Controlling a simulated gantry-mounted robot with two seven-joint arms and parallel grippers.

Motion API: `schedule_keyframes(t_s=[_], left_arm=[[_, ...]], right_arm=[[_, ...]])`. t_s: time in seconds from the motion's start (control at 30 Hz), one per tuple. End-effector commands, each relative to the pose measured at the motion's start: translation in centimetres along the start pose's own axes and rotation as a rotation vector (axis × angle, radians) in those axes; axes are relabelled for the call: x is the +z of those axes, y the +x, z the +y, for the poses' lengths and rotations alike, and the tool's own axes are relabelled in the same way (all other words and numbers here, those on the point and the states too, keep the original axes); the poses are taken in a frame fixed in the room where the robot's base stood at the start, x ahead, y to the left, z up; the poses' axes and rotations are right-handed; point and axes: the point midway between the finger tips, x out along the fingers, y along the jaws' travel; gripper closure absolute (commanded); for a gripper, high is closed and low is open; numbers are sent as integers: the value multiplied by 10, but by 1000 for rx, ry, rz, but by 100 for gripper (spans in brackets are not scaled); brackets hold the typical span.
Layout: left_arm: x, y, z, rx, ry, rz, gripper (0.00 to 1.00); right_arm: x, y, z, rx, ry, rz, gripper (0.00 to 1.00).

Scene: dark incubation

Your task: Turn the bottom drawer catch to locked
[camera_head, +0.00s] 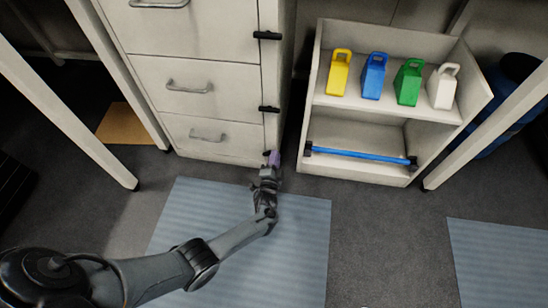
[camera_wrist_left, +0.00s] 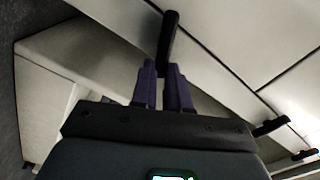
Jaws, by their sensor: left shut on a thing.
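The bottom drawer (camera_head: 206,138) is closed, at the bottom of the white cabinet. Its black catch (camera_head: 266,153) sits at the drawer's right edge, mostly hidden by my gripper in the head view. My left gripper (camera_head: 274,157), with purple fingers, is shut on that catch. In the left wrist view, the catch (camera_wrist_left: 169,35) sticks out beyond the fingertips (camera_wrist_left: 162,70) and stands nearly upright in the picture, at a different angle from the other catches. Its exact turn is hard to tell. My right gripper is not in view.
The middle catch (camera_head: 269,109) and top catch (camera_head: 267,35) lie level above. A shelf unit (camera_head: 396,112) stands close on the right, with yellow, blue, green and white containers and a blue bar (camera_head: 361,155). A blue-grey mat (camera_head: 290,250) lies on the floor in front.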

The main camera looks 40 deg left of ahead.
Motion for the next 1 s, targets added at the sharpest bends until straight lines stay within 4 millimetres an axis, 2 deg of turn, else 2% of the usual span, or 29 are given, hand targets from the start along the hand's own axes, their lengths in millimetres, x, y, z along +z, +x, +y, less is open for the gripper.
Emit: schedule_keyframes(t_s=[0.2, 0.5, 1.0], left_arm=[[1, 0, 6, 0, 189, 0, 100], [2, 0, 10, 0, 376, 0, 100], [3, 0, 12, 0, 465, 0, 100]], right_arm=[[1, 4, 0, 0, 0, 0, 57], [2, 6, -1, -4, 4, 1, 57], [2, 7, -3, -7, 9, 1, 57]])
